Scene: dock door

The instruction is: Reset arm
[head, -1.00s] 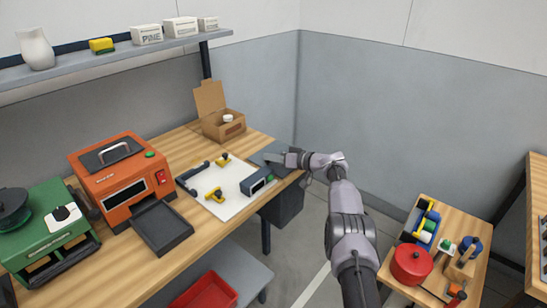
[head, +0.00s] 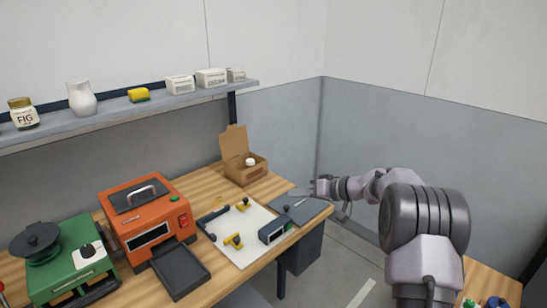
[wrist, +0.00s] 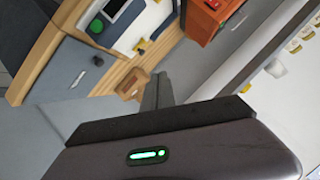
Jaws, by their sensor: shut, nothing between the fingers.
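My gripper (head: 314,188) is at the end of my arm, near the right end of the workbench, by the blue-grey pad (head: 316,211) at its corner. In the wrist view the narrow dark fingers (wrist: 160,90) are together with nothing held. The pad also shows in the wrist view (wrist: 65,80), apart from the fingers, with a small silver piece on it. My arm's thick elbow fills the right of the head view.
The workbench holds an orange machine (head: 146,219), a green machine (head: 66,264), a white board (head: 256,245) with yellow-handled parts, a dark device (head: 273,231) and an open cardboard box (head: 244,171). A shelf (head: 150,114) runs above. Grey walls stand behind.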

